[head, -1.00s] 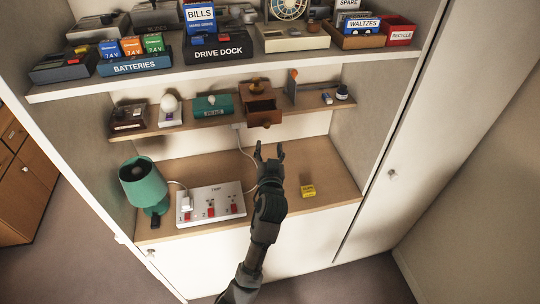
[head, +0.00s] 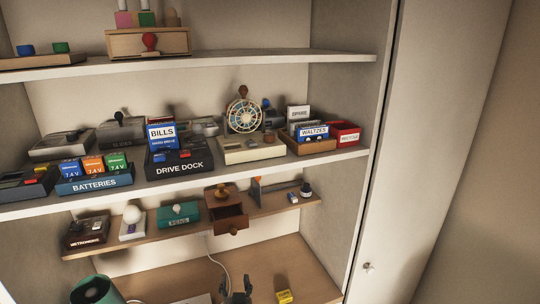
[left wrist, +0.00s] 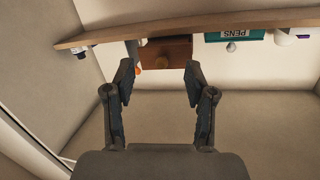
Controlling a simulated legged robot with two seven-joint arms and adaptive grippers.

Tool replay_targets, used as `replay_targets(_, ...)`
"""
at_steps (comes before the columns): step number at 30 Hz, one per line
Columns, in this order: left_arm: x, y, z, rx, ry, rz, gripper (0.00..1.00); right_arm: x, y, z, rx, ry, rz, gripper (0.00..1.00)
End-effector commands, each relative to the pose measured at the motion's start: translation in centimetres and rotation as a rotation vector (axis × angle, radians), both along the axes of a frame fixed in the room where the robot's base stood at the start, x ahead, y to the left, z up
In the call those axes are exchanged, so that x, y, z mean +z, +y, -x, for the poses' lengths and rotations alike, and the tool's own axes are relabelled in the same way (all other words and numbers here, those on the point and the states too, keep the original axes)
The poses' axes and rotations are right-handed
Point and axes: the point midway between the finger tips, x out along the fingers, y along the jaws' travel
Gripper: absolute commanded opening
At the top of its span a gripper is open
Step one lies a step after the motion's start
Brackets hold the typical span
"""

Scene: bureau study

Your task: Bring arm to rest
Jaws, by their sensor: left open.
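My left gripper (head: 237,290) shows at the bottom edge of the head view, with its two fingers pointing up and apart. It is open and empty, over the lower wooden surface and below the small shelf. In the left wrist view the two fingers (left wrist: 159,78) stand wide apart with nothing between them. Most of my left arm is out of the head view. My right gripper is not in view.
A small shelf (head: 150,246) carries the drawer box and a teal pens box (head: 179,214). A yellow block (head: 284,296) lies right of my left gripper. A green lamp (head: 95,289) stands at lower left. A tall cabinet panel (head: 425,150) is on the right.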

Motion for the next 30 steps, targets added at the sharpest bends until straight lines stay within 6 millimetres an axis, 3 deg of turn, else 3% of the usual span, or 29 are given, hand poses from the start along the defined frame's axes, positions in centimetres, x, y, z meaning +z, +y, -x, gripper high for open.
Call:
replay_targets(1,-2.9,1.1,1.0,0.003,0.066,0.011,0.55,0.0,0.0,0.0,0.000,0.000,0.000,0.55)
replay_targets(6,-12.6,4.4,6.2,-0.005,0.315,0.058,0.55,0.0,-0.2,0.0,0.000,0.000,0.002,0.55)
replay_targets(12,-22.0,7.6,15.1,-0.037,0.619,0.103,0.55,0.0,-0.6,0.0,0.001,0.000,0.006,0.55)
replay_targets(18,-27.1,8.9,23.9,-0.088,0.867,0.127,0.55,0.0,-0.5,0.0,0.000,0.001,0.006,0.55)
replay_targets(27,-29.9,9.9,34.5,-0.171,1.140,0.143,0.55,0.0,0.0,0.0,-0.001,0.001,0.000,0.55)
replay_targets(30,-33.2,9.7,33.6,-0.172,1.152,0.146,0.55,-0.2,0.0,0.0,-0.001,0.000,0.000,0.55)
